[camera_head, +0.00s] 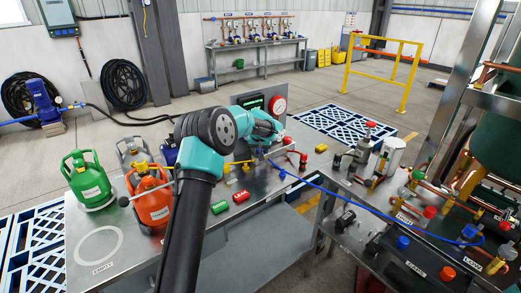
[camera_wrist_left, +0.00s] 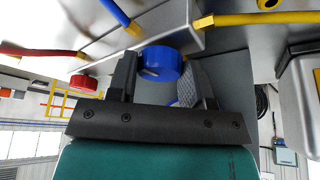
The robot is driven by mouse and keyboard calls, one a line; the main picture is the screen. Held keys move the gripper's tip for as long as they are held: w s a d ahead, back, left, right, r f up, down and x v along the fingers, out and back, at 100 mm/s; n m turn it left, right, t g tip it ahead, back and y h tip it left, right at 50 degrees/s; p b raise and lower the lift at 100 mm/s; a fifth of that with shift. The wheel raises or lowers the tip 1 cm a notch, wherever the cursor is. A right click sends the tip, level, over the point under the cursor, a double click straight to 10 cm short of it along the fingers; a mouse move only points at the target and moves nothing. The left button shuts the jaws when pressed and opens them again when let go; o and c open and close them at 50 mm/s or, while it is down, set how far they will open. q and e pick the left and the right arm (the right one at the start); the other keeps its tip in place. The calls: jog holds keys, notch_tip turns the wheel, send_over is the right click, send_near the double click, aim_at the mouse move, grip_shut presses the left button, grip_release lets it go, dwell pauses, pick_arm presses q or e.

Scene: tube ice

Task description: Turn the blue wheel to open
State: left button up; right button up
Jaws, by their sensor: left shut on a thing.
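The blue wheel (camera_wrist_left: 162,60) shows in the left wrist view, on the face of a grey metal block. My left gripper (camera_wrist_left: 161,72) is shut on it, with one dark finger on each side. In the head view my left gripper (camera_head: 268,138) reaches over the middle of the steel bench, and the wheel is hidden or too small to tell apart there. A red knob (camera_wrist_left: 83,83) sits beside the left finger in the wrist view. My right gripper is in neither view.
A blue hose (camera_head: 345,197) runs right from the gripper area. Orange (camera_head: 151,206) and green (camera_head: 90,183) cylinders stand at the bench's left. A side bench with valves (camera_head: 375,222) stands right.

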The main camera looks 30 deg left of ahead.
pick_arm(q)
jog(key=n, duration=0.2)
jog(key=n+g+y, duration=0.1)
jog(key=n, duration=0.2)
jog(key=shift+w+d+y, duration=0.1)
jog(key=shift+d+y, duration=0.1)
jog(key=shift+y, duration=0.1)
jog(key=n+g, duration=0.1)
jog(key=n, duration=0.1)
jog(key=n+g, duration=0.1)
jog(key=n, duration=0.2)
jog(key=shift+w+n+y, duration=0.2)
jog(key=shift+n+y, duration=0.1)
jog(key=shift+y, duration=0.1)
jog(key=n+g, duration=0.1)
jog(key=n, duration=0.3)
jog(key=shift+w+g, duration=0.15)
jog(key=shift+g, duration=0.25)
jog(key=n, duration=0.2)
jog(key=n+g, duration=0.1)
jog(key=n, duration=0.1)
jog(key=shift+w+n+g, duration=0.1)
jog(key=shift+n+g, duration=0.2)
jog(key=o, duration=0.9)
